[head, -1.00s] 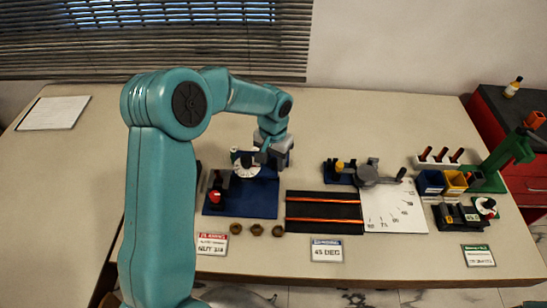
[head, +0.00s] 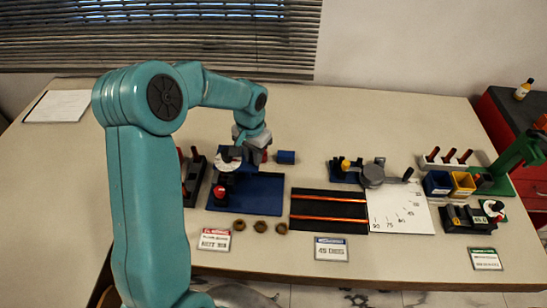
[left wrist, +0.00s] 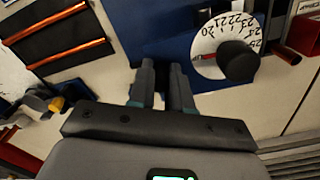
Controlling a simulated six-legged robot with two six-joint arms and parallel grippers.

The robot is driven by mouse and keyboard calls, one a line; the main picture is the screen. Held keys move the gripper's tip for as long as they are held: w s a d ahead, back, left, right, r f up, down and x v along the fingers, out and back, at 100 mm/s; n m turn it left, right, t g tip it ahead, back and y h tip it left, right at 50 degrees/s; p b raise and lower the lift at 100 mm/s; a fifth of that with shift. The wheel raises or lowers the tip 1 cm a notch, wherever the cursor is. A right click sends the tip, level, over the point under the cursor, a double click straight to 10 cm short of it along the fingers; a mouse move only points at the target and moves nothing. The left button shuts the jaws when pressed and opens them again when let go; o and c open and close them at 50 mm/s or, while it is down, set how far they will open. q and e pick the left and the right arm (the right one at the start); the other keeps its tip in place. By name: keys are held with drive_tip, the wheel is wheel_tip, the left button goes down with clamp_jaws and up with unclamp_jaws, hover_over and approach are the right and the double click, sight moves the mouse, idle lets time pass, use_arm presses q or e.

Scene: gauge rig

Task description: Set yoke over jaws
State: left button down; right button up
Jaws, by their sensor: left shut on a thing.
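The blue base plate (head: 262,196) stands left of centre on the table. A dark fixture (head: 226,179), apparently the jaws, stands at its left side, with a red ball knob (head: 219,191) in front. A white numbered dial (head: 228,159) shows above it and also in the left wrist view (left wrist: 207,40), with a black knob (left wrist: 238,60). My left gripper (head: 243,150) is over the back of the plate. Its fingers (left wrist: 163,75) are shut on a dark part, apparently the yoke, mostly hidden. Whether the yoke touches the jaws cannot be told. My right gripper is not in view.
A blue block (head: 286,157) is right of my gripper. A black rack with red handles (head: 193,178) stands left of the plate. Several brass nuts (head: 260,227) lie in front. A black tray with orange rods (head: 329,209) and an angle gauge (head: 373,175) are to the right.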

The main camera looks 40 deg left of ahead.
use_arm(q)
drive_tip(key=shift+s+a, duration=0.3)
drive_tip(key=shift+a, duration=0.25)
drive_tip(key=shift+s+a, duration=0.25)
drive_tip(key=shift+a, duration=0.4)
drive_tip(key=c, duration=1.1)
unclamp_jaws()
drive_tip(key=shift+o, duration=0.2)
drive_tip(key=shift+a+f, duration=0.15)
drive_tip(key=shift+d+r, duration=0.2)
drive_tip(key=shift+r, duration=0.05)
wheel_tip(320, 180, up, 16)
drive_tip(key=b, duration=0.1)
drive_tip(key=shift+a, duration=0.2)
